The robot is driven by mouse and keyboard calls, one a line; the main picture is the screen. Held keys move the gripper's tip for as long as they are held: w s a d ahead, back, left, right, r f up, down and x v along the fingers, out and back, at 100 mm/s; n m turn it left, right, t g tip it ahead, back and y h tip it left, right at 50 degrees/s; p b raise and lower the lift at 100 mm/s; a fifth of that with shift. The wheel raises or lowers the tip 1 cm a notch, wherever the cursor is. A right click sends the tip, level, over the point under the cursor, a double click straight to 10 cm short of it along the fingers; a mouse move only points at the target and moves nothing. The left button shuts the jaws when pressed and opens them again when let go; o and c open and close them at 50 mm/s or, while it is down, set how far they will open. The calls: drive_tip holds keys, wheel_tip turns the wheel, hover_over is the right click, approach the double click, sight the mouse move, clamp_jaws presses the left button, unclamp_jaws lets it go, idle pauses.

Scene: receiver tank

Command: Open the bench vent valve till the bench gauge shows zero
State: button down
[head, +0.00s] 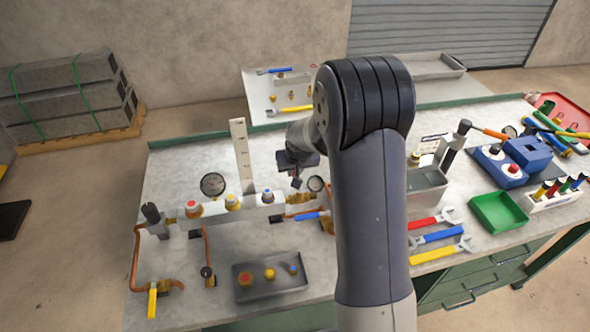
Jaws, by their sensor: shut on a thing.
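My gripper (297,182) points down over the bench, behind the right part of the pipe assembly. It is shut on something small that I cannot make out. A round gauge (213,184) stands behind the left part of the manifold (213,207). A second gauge (315,184) stands just right of my gripper. Their needles are too small to read. A blue lever (308,216) lies across the pipework below my gripper, apart from the visible fingertips. A yellow lever (152,303) hangs from a brass valve at the front left. Which valve is the bench vent cannot be told.
A dark tray (270,291) with coloured knobs lies in front of the manifold. A tall white scale (241,155) stands behind. My arm hides the bench's middle.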

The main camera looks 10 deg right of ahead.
drive_tip(key=shift+s+d+m+g+h+b, duration=0.55)
drive_tip(key=shift+d+m+b, duration=0.25)
drive_tip(key=shift+m+b, duration=1.4)
drive_tip(key=shift+s+d+m+g+h+b, duration=0.3)
drive_tip(key=shift+s+d+m+h+b, duration=0.35)
drive_tip(key=shift+m+b, duration=1.5)
drive_tip(key=shift+s+d+m+g+h+b, duration=0.45)
drive_tip(key=shift+d+m+h+b, duration=0.45)
drive_tip(key=shift+m+b, duration=1.3)
drive_tip(key=shift+m, duration=0.25)
drive_tip(key=c, duration=1.4)
unclamp_jaws()
